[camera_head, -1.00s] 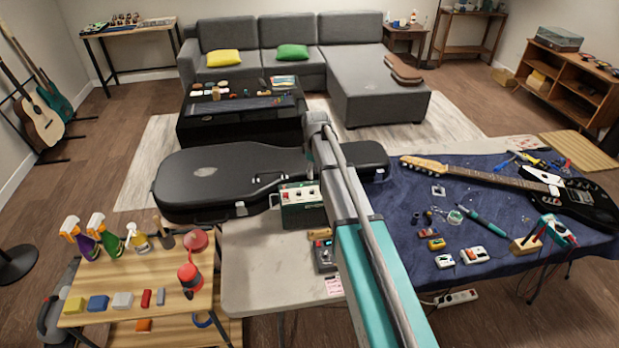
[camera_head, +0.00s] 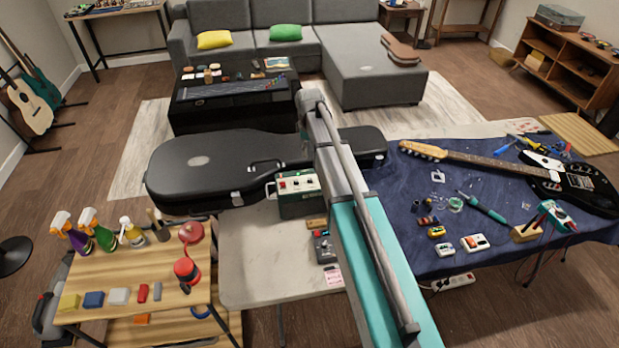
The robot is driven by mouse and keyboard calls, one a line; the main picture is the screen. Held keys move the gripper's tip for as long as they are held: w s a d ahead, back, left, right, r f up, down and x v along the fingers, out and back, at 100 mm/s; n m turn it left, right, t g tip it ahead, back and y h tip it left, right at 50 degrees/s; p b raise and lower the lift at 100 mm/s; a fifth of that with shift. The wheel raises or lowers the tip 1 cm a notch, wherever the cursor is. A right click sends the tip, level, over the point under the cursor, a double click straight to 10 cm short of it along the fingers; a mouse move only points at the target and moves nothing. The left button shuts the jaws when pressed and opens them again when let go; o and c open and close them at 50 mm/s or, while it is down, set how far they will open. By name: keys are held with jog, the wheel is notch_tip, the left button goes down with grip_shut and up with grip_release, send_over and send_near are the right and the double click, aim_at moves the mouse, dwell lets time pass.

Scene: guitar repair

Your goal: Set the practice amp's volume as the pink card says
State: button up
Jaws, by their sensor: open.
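The practice amp (camera_head: 298,204) is a small dark green box with a light control panel on top carrying red and dark knobs. It stands at the back of the pale table, just left of my arm, which covers part of its surroundings. The knob settings are too small to read. The pink card (camera_head: 334,277) lies flat near the table's front edge, left of my arm; its text is not legible. My arm reaches up through the middle of the picture, and my gripper does not show.
A black guitar case (camera_head: 215,165) lies behind the amp. A dark pedal (camera_head: 323,248) sits between amp and card. A wooden cart (camera_head: 120,275) with spray bottles stands left. A blue cloth (camera_head: 405,205) with a guitar and tools lies right. The pale table's left part (camera_head: 255,260) is bare.

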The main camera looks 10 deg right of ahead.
aim_at(310, 179)
jog(key=shift+f+b, duration=6.75)
jog(key=shift+f, duration=0.05)
grip_shut()
